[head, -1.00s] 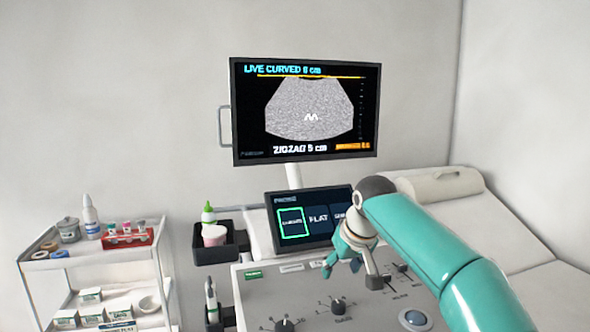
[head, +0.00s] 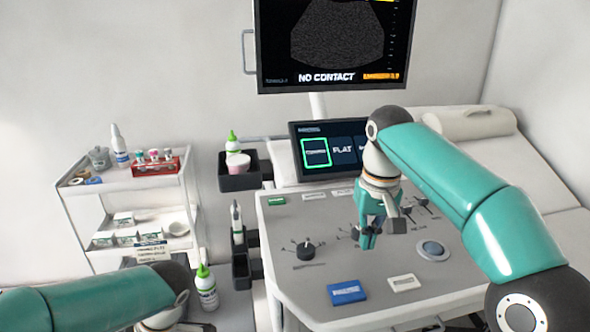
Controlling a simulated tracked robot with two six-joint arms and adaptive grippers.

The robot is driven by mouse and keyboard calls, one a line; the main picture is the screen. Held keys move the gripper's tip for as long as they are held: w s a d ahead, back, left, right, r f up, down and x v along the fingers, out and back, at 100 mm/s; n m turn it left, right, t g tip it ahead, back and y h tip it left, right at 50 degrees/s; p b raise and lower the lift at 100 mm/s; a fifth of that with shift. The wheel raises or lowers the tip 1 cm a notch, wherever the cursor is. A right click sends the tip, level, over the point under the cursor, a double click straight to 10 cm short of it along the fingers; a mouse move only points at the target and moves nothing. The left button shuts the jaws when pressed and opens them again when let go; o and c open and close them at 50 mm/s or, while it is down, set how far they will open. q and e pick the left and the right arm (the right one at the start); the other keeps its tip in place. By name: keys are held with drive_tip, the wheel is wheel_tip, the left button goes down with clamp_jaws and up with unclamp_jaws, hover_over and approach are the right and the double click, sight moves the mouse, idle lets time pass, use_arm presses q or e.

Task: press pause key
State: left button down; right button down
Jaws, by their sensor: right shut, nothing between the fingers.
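The console panel (head: 290,235) carries several keys, and their labels are too small to read, so I cannot tell which is the pause key. A blue key (head: 346,292) and a white key (head: 403,283) lie near the front edge. A green key (head: 277,201) and two pale keys (head: 314,196) lie along the back edge. My right gripper (head: 368,241) is shut and empty, pointing down over the middle of the panel, behind the blue and white keys. It hides part of the knobs there. My left arm enters at lower left, its gripper out of view.
The monitor (head: 335,75) reads "NO CONTACT". A touch screen (head: 317,153) stands behind the panel, partly covered by my right arm. A knob (head: 305,250) and a trackball (head: 432,250) flank the gripper. A trolley (head: 75,205) stands left, an exam bed (head: 550,165) right.

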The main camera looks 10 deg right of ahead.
drive_tip(key=n+g, duration=0.1)
approach(347, 291)
drive_tip(key=shift+f, duration=3)
drive_tip(key=shift+f, duration=0.95)
idle(1.4)
drive_tip(key=shift+r, duration=3.55)
drive_tip(key=shift+s, duration=0.1)
drive_tip(key=s+r, duration=0.6)
drive_tip(key=s, duration=0.2)
